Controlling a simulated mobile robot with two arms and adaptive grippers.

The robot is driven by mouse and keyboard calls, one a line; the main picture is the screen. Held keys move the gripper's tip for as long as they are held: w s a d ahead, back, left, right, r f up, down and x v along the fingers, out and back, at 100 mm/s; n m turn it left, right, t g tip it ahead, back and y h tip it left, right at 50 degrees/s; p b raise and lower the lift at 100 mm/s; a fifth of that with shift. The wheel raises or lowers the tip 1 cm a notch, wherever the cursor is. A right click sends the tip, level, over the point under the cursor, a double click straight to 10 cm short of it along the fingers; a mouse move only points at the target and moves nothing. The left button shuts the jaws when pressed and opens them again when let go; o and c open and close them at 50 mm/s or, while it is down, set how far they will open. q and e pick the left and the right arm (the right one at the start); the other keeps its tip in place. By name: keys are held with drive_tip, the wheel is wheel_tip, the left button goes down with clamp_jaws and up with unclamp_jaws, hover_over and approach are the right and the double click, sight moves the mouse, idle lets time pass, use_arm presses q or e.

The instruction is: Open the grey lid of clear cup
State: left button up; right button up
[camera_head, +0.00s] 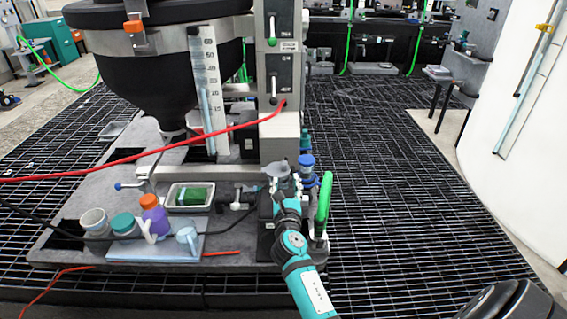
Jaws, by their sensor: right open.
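My right gripper (287,182) reaches in from the bottom and is open at the right part of the grey platform, by the foot of the grey column. A small grey, rounded piece (276,170) shows right at its fingertips; it may be the grey lid, but the cup under it is hidden by my gripper. I cannot tell whether the fingers touch it. A pale, translucent cup or jug (187,238) stands on the light tray at the front, well left of my gripper. My left gripper is not in view.
A blue-capped bottle (306,163) and a green handle (324,203) stand close right of my gripper. A light tray (150,254) has a purple bottle (154,216) and a teal-lidded jar (124,225) at it. A red hose (150,152) crosses behind. Open grating lies right.

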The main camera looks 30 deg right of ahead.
sight(284, 166)
drive_tip(key=b+x, duration=0.1)
drive_tip(key=x, duration=0.9)
drive_tip(key=shift+w+d, duration=0.1)
drive_tip(key=shift+w, duration=0.1)
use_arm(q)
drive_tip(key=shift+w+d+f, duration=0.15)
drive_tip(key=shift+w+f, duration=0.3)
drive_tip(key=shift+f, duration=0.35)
use_arm(e)
clamp_jaws()
